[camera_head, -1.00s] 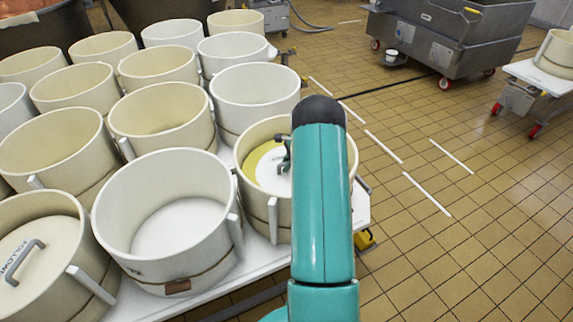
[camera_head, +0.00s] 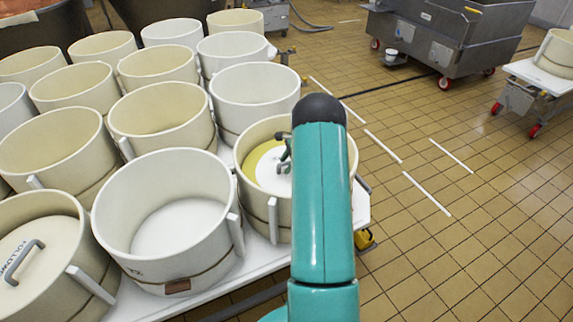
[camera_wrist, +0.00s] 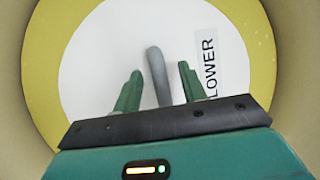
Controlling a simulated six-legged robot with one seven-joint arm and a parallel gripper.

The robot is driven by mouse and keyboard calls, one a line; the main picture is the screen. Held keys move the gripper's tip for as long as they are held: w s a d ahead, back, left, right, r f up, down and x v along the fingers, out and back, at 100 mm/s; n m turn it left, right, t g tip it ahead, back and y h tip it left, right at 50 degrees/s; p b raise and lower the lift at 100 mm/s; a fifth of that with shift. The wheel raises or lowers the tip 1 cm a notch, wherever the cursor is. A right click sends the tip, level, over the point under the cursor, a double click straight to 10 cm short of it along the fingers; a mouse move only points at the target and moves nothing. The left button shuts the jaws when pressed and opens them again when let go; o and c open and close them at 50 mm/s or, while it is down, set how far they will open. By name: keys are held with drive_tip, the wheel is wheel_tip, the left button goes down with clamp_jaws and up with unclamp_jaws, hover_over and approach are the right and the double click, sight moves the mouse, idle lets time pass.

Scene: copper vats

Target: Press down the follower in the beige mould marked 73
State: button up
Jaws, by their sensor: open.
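A beige mould (camera_head: 273,207) stands at the right end of the near row, partly hidden behind my arm. I cannot read its number. Inside lies a round white follower (camera_head: 268,176), with a yellow ring around it. In the wrist view the follower (camera_wrist: 95,75) shows the letters "LOWER" and a grey bar handle (camera_wrist: 157,75). My gripper (camera_wrist: 159,69) is open above the follower, one green finger on each side of the handle. I cannot tell whether the fingers touch it. My gripper also shows in the head view (camera_head: 285,153), inside the mould rim.
An open white mould (camera_head: 180,240) stands just left, with several more beige and white moulds behind. Another mould with a follower (camera_head: 30,250) is at the lower left. The moulds stand on a white table (camera_head: 225,282).

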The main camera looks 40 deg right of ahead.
drive_tip(key=v, duration=1.3)
drive_tip(key=s+a+r+n+h, duration=0.1)
drive_tip(key=a+r+n, duration=0.5)
drive_tip(key=a+r, duration=0.6)
drive_tip(key=s+a+r+n, duration=0.1)
drive_tip(key=a+r+n, duration=0.55)
drive_tip(key=a, duration=0.95)
drive_tip(key=s+a+r+n+h, duration=0.1)
drive_tip(key=s+a+n, duration=0.4)
drive_tip(key=s+a, duration=0.4)
drive_tip(key=s+a+r+n+t+h, duration=0.1)
drive_tip(key=s+a+r+n, duration=0.1)
drive_tip(key=s+a+n, duration=0.3)
drive_tip(key=s+a, duration=0.4)
drive_tip(key=shift+s+r+n+t, duration=0.2)
drive_tip(key=shift+r+n+t, duration=0.05)
drive_tip(key=shift+n+t, duration=0.1)
